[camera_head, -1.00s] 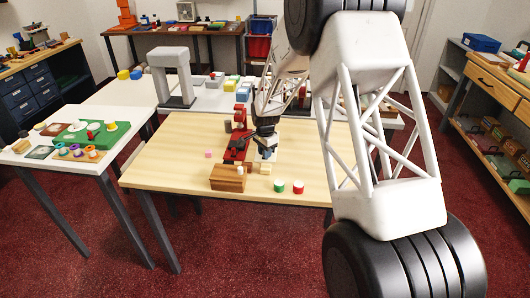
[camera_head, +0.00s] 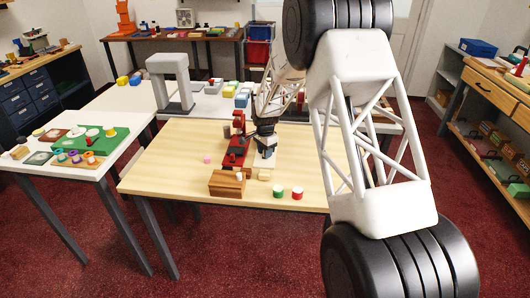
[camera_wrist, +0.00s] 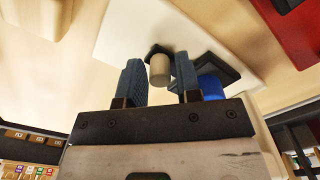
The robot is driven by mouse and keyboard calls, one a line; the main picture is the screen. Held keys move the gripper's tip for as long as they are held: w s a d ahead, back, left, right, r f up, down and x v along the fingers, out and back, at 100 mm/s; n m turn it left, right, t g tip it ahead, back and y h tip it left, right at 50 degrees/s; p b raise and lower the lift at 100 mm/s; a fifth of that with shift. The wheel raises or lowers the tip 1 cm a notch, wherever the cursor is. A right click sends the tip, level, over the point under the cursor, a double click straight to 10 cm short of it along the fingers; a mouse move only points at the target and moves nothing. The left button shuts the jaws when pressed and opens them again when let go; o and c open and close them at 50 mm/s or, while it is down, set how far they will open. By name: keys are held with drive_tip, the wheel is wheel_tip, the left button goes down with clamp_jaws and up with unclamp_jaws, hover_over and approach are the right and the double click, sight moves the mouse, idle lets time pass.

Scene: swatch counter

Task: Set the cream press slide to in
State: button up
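A cream cylindrical knob (camera_wrist: 159,70) stands on a small dark mount on a white plate (camera_wrist: 130,30) in the wrist view. A blue round knob (camera_wrist: 210,87) on a similar dark mount is just right of it. My gripper (camera_wrist: 160,82) is open, one blue-grey finger on each side of the cream knob. A visible gap separates the knob from the left finger; whether the right finger touches it I cannot tell. In the head view my gripper (camera_head: 266,148) is low over the wooden table, and the knobs are too small or hidden to make out.
A red press-like device (camera_head: 235,152) stands just left of my gripper. The table's front left is clear.

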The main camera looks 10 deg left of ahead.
drive_tip(key=shift+r, duration=0.1)
drive_tip(key=shift+r, duration=3.8)
clamp_jaws()
drive_tip(key=s+a+r+m+t+h, duration=0.1)
drive_tip(key=s+m, duration=0.3)
drive_tip(key=m, duration=1.2)
drive_tip(key=s+a+r+m+t+h, duration=0.1)
drive_tip(key=s+a+r+m+t, duration=0.1)
drive_tip(key=m, duration=1.4)
drive_tip(key=s+a+t, duration=0.1)
drive_tip(key=s+a, duration=0.1)
drive_tip(key=s, duration=0.1)
drive_tip(key=shift+s, duration=0.3)
